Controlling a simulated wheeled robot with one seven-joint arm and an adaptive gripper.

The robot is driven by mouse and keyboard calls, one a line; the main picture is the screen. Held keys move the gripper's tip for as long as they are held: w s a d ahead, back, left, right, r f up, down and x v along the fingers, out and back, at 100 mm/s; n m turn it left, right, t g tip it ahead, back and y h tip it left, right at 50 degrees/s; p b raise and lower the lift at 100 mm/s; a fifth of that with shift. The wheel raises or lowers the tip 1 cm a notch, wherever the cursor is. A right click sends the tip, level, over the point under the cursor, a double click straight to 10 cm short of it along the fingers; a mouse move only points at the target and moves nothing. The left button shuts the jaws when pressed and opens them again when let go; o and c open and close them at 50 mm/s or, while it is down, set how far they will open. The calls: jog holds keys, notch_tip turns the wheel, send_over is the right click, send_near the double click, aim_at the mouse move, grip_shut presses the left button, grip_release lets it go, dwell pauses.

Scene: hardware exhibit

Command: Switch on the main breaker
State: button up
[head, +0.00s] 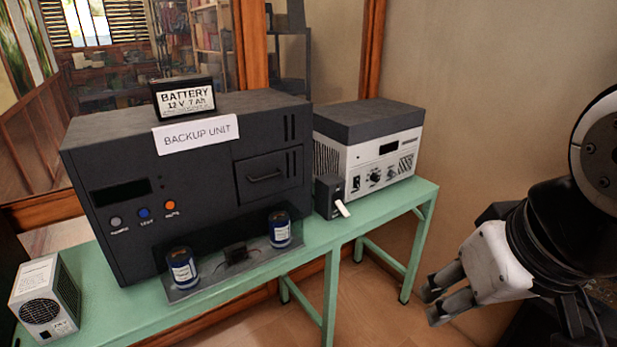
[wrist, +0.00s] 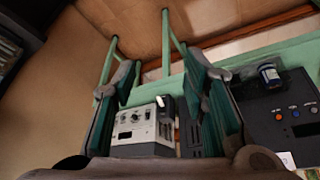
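A small black box (head: 329,194) with a white lever (head: 342,208) stands on the green bench, between the backup unit and the grey-and-white instrument; it looks like the main breaker. The lever sticks out from its front and slants downward. The box (wrist: 165,104) and lever (wrist: 177,123) also show in the wrist view, seen between my fingers. My gripper (head: 436,299) is open and empty, to the right of the bench and well apart from the breaker. Its two fingers (wrist: 168,95) stand wide apart in the wrist view. No label on the breaker is readable.
The black backup unit (head: 190,185) carries a battery (head: 184,98) on top. Two blue cylinders stand on its front ledge (head: 230,268). The instrument (head: 375,150) is right of the breaker. A small vented box (head: 46,297) is far left. Space before the green bench (head: 375,222) is clear.

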dwell(0.4)
jog(key=w+a+f+m+y+b, duration=0.35)
jog(key=w+f+b, duration=0.2)
jog(key=w, duration=0.25)
jog(key=w+a+f+m+g+y+b, duration=0.1)
jog(key=w+a+f+m+y+b, duration=0.25)
jog(key=w+f+m+b, duration=0.35)
jog(key=w+a+f+m+y+b, duration=0.3)
jog(key=w+a+b, duration=0.15)
jog(key=w, duration=0.45)
jog(key=m+t+h+b, duration=0.1)
jog(key=m+t+b, duration=1.1)
jog(key=m+b, duration=0.45)
send_near(347, 215)
jog(key=x, duration=1.1)
jog(key=shift+w+a, duration=0.1)
jog(key=shift+w, duration=0.1)
grip_shut()
